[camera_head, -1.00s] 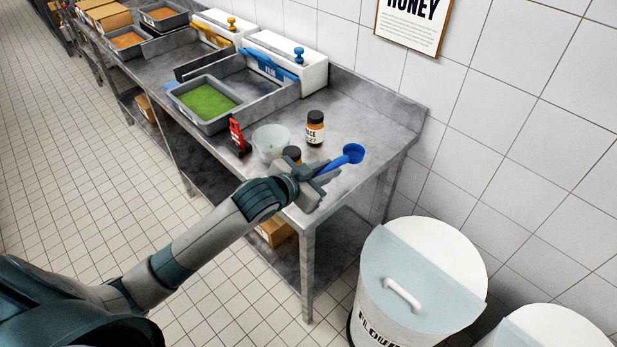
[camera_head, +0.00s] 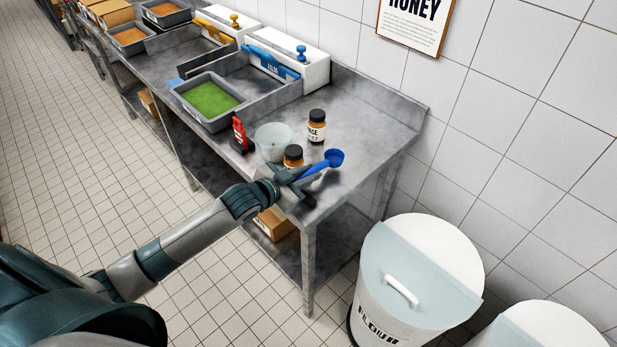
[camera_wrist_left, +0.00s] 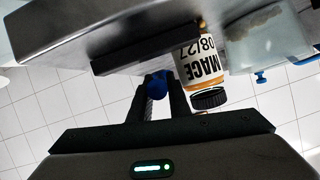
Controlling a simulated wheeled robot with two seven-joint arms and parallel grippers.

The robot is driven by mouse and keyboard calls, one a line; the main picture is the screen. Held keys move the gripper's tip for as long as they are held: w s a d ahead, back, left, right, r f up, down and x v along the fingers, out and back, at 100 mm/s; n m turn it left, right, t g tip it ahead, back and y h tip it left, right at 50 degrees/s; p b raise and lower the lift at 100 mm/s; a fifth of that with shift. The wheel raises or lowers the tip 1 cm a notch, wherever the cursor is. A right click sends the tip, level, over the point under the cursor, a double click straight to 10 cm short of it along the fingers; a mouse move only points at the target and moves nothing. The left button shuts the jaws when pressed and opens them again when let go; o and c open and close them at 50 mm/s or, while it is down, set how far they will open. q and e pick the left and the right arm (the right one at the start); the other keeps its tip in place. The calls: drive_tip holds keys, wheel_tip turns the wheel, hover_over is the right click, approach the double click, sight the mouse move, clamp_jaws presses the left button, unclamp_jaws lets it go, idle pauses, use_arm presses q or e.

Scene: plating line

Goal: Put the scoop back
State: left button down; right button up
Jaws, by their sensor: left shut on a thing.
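A blue scoop (camera_head: 334,158) is in my left gripper (camera_head: 296,178), near the right end of the steel table (camera_head: 372,151). Its round bowl points to the right, away from the gripper. In the left wrist view the blue handle (camera_wrist_left: 157,84) shows between the two dark fingers (camera_wrist_left: 158,100), which are shut on it. I cannot tell whether the scoop touches the table. My right gripper is in neither view.
A brown jar (camera_head: 293,155) stands close beside the left gripper, and another jar (camera_head: 316,127) stands behind. A translucent tub (camera_head: 272,141) and a red-black device (camera_head: 240,134) are left. A tray of green stuff (camera_head: 209,99) lies farther off. A flour bin (camera_head: 420,275) stands right.

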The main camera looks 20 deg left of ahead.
use_arm(q)
drive_tip(key=shift+f, duration=1.1)
drive_tip(key=shift+f, duration=0.1)
drive_tip(key=c, duration=1.9)
unclamp_jaws()
drive_tip(key=shift+c, duration=0.2)
drive_tip(key=shift+s, duration=0.1)
drive_tip(key=b+v, duration=0.2)
drive_tip(key=v, duration=0.8)
drive_tip(key=shift+s, duration=0.1)
drive_tip(key=shift+r+b+v, duration=0.2)
drive_tip(key=shift+b+v, duration=0.1)
drive_tip(key=shift+v, duration=0.65)
